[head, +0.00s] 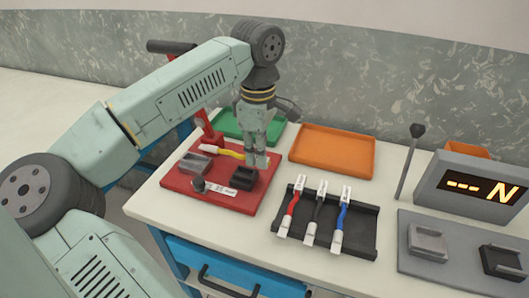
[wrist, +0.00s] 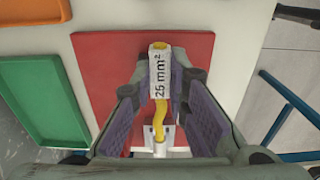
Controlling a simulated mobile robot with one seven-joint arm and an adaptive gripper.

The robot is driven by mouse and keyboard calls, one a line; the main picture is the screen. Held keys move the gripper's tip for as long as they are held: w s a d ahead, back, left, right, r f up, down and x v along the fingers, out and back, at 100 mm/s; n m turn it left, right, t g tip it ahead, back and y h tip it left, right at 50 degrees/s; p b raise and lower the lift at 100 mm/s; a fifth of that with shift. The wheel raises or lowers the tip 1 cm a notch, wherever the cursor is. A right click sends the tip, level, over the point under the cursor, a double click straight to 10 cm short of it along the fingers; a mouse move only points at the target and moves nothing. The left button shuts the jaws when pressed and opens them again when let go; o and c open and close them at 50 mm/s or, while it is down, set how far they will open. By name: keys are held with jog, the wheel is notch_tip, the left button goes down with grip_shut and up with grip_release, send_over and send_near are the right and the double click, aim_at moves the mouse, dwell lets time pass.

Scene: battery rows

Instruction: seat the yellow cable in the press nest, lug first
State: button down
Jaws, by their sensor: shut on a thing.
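My gripper (wrist: 160,72) is shut on the yellow cable (wrist: 160,118); its fingertips pinch the white sleeve marked 25 mm² (wrist: 159,82). In the head view my gripper (head: 254,160) points down over the right part of the red press base (head: 232,204). The yellow cable (head: 231,153) lies roughly level there and runs left from my fingers toward the red press post (head: 206,127). Its far end looks pale, and I cannot tell whether it touches anything. A grey block (head: 194,165) and a black block (head: 243,179) stand on the base in front of the cable. I cannot tell which part is the nest.
A black rack (head: 358,226) holds red, black and blue cables. Green (head: 236,134) and orange (head: 332,151) trays lie behind. The press handle (head: 171,47) rises at left, beside my arm. A grey plate (head: 453,266) with two blocks and a display (head: 476,190) stand at right.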

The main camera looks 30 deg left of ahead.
aim_at(239, 152)
jog(key=shift+s+a+f+b, duration=0.2)
jog(key=shift+a+f, duration=0.15)
jog(key=shift+a, duration=0.4)
jog(key=shift+s+a+f+b, duration=0.15)
jog(key=shift+a+f, duration=0.2)
jog(key=shift+a, duration=0.45)
jog(key=shift+s+a+f+b, duration=0.2)
jog(key=shift+a+f, duration=0.15)
jog(key=shift+a, duration=0.4)
jog(key=shift+a+f+b, duration=0.1)
jog(key=shift+f+b, duration=0.7)
jog(key=shift+f, duration=0.35)
jog(key=shift+s+f, duration=0.1)
jog(key=shift+f, duration=0.05)
jog(key=shift+f, duration=0.15)
jog(key=c, duration=1.5)
grip_release()
jog(key=shift+f, duration=0.15)
notch_tip(239, 152, up, 12)
jog(key=shift+r, duration=0.25)
jog(key=shift+f, duration=0.1)
